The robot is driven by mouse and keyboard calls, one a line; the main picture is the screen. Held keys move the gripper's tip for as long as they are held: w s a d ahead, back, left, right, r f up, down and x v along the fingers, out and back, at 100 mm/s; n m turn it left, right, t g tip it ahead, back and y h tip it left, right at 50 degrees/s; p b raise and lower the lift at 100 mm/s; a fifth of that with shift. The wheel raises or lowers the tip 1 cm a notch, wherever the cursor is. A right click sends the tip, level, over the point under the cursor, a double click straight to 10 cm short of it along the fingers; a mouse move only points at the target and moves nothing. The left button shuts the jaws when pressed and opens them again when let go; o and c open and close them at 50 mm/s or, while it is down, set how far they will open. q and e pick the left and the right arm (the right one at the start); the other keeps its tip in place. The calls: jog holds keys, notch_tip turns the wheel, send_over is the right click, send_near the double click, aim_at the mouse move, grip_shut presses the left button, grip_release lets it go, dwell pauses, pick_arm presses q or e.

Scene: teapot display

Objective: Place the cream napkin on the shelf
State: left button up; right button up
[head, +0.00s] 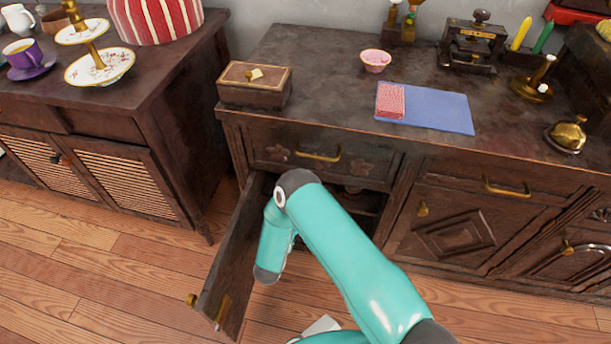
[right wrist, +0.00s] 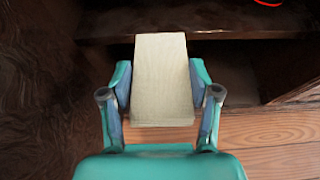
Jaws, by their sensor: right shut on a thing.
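The cream napkin (right wrist: 163,75) is a pale folded block between the fingers of my right gripper (right wrist: 162,100) in the right wrist view. The gripper is shut on its sides, and the napkin's far end sticks out past the fingertips. Beyond it is a dark shelf (right wrist: 240,30), a wooden board inside a cabinet. In the head view, the open cabinet (head: 368,202) is partly covered by my right arm. My right gripper cannot be made out there; a pale patch (head: 322,325) shows at the bottom edge, unclear what it is. My left gripper is out of view.
The cabinet door (head: 232,265) stands open to the left of my arm. A closed drawer (head: 320,160) lies above the opening.

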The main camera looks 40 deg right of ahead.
jog(key=w+d+b, duration=0.1)
jog(key=w+d, duration=0.3)
jog(key=d, duration=0.1)
jog(key=w+d+b, duration=0.2)
jog(key=w+d, duration=0.3)
jog(key=shift+w, duration=0.2)
jog(key=w+d+b, duration=0.1)
jog(key=w+d, duration=0.1)
jog(key=d, duration=0.1)
jog(key=shift+w, duration=0.15)
jog(key=shift+a+f+b, duration=0.15)
jog(key=shift+f+b, duration=0.15)
jog(key=shift+f, duration=0.35)
jog(key=shift+f, duration=0.1)
jog(key=shift+f, duration=0.1)
jog(key=o, duration=1.2)
jog(key=shift+o, duration=0.2)
